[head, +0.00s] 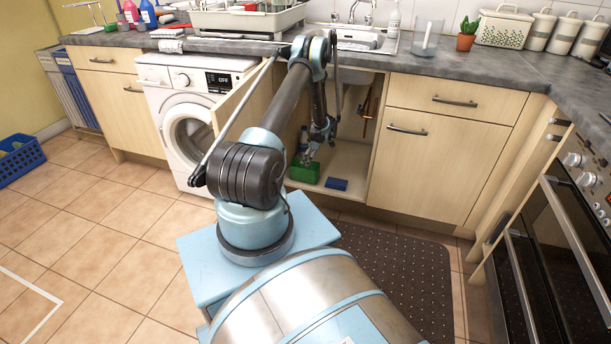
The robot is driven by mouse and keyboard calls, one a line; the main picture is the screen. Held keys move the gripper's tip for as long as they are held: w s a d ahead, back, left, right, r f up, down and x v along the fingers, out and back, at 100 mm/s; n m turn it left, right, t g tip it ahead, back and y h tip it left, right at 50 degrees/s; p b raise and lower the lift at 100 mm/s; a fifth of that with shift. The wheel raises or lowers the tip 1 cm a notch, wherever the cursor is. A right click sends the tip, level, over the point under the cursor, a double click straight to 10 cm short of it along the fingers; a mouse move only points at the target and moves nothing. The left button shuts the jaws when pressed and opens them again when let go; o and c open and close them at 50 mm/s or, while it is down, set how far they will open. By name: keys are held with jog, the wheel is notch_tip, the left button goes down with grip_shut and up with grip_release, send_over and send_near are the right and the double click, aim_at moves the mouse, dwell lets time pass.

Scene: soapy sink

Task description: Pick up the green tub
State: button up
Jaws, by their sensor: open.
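The green tub (304,173) stands on the floor of the open cabinet under the sink, near its left side. My gripper (307,159) points down at the tub's upper part, with its fingers open. The fingers overlap the tub's rim in the head view, and I cannot tell whether they touch it. My arm and gripper hide part of the tub's top and what is behind it.
A dark blue block (336,184) lies right of the tub on the cabinet floor. The left cabinet door (243,106) stands open beside the washing machine (190,108). A copper-coloured pipe (370,108) hangs inside. A dark mat (398,275) covers the floor in front.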

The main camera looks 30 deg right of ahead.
aim_at(305, 171)
jog(key=shift+d+x, duration=0.1)
jog(key=shift+x, duration=1.55)
jog(key=shift+d+x, duration=0.15)
jog(key=shift+x, duration=1.5)
jog(key=shift+f, duration=0.3)
jog(key=shift+c, duration=0.3)
jog(key=c, duration=1.3)
